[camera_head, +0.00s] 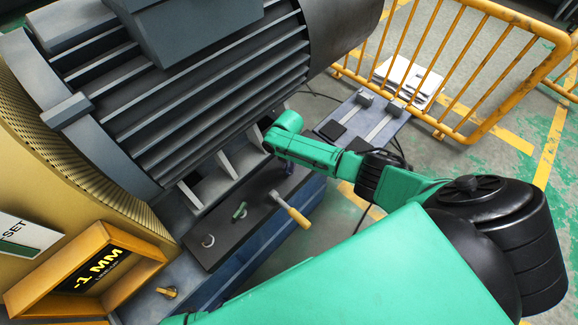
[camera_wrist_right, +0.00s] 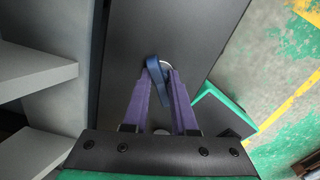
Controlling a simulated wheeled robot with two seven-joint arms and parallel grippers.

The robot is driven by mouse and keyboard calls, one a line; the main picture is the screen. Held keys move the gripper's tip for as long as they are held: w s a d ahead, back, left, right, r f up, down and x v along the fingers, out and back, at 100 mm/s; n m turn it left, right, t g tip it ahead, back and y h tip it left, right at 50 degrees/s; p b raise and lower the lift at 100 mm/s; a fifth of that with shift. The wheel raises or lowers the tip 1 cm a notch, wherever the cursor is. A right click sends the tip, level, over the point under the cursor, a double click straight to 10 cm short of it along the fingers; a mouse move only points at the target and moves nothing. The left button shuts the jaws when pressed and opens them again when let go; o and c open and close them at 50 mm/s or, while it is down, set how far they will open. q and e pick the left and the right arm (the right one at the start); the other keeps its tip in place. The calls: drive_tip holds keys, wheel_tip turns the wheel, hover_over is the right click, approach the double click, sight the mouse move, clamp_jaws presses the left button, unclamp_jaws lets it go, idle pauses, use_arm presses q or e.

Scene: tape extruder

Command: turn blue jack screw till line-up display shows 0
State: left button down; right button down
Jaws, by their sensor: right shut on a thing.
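The blue jack screw (camera_wrist_right: 155,80) shows in the right wrist view as a blue bar handle over a round washer on a dark plate. My right gripper (camera_wrist_right: 161,86) has its two purple fingers closed around the blue handle. In the head view the right gripper (camera_head: 288,168) reaches down to the far end of the dark plate, and the arm mostly hides the screw there. The line-up display (camera_head: 98,270), in an orange frame at lower left, shows "-1 MM" in yellow. My left gripper is not in view.
A large ribbed motor (camera_head: 190,90) rises behind. A yellow railing (camera_head: 460,70) stands at right.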

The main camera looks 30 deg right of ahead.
sight(288, 165)
drive_tip(key=shift+r+m+p, duration=0.15)
drive_tip(key=shift+m+p, duration=0.25)
drive_tip(key=shift+m, duration=1)
drive_tip(key=c, duration=0.8)
unclamp_jaws()
wheel_tip(288, 165, up, 8)
drive_tip(key=p, duration=0.8)
drive_tip(key=o, duration=0.6)
